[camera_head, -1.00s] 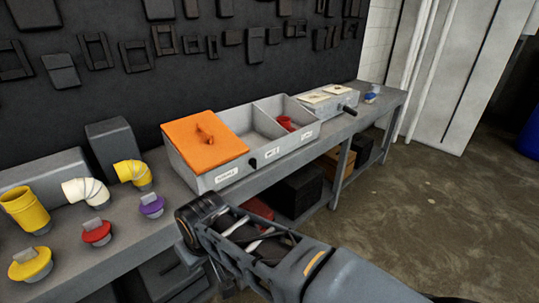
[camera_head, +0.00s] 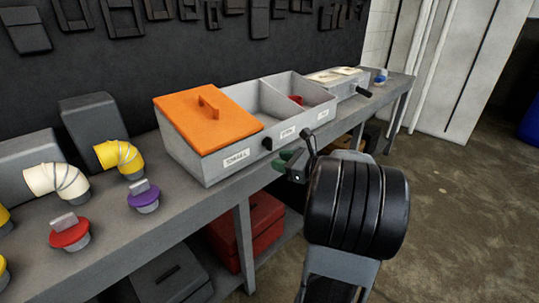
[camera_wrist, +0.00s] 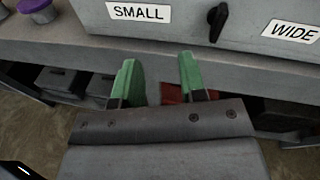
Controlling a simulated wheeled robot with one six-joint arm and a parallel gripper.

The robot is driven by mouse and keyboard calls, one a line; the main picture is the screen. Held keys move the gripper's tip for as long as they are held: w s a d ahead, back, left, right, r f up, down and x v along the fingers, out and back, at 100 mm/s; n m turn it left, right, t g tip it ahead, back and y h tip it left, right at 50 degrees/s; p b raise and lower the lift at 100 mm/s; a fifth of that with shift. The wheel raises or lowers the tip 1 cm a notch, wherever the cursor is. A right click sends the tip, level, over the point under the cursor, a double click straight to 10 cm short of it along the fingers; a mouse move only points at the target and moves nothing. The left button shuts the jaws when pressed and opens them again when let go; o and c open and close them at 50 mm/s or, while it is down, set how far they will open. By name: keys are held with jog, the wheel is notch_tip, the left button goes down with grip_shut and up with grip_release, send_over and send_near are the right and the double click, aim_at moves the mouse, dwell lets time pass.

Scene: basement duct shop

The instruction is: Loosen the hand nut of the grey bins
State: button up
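The grey bins (camera_head: 182,148) stand on the bench as one long box with a divider, and an orange lid (camera_head: 207,122) covers the left compartment. The hand nut (camera_head: 267,143) is a black knob on the front face, between two white labels. In the wrist view the hand nut (camera_wrist: 217,22) sits between the SMALL and WIDE labels, with its handle pointing roughly up and down. My gripper (camera_wrist: 160,80) is open and empty, its green fingertips below and left of the nut, apart from it. In the head view my gripper (camera_head: 289,164) is in front of the bins' front face.
Red (camera_head: 70,232) and purple (camera_head: 143,196) caps and yellow and white elbows (camera_head: 55,179) stand left of the bins. A smaller grey box (camera_head: 338,80) with a black handle stands to the right. A red case (camera_head: 262,225) lies under the bench.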

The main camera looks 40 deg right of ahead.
aim_at(272, 142)
jog(key=d+m+t+h, duration=0.2)
jog(key=d+m, duration=0.2)
jog(key=d, duration=0.2)
jog(key=shift+t+h, duration=0.3)
jog(key=w, duration=0.4)
jog(key=w+a, duration=0.1)
jog(key=w, duration=0.3)
jog(key=w+a+b, duration=0.1)
jog(key=w, duration=0.3)
jog(key=shift+w+f, duration=0.2)
jog(key=shift+f, duration=0.05)
jog(key=c, duration=0.6)
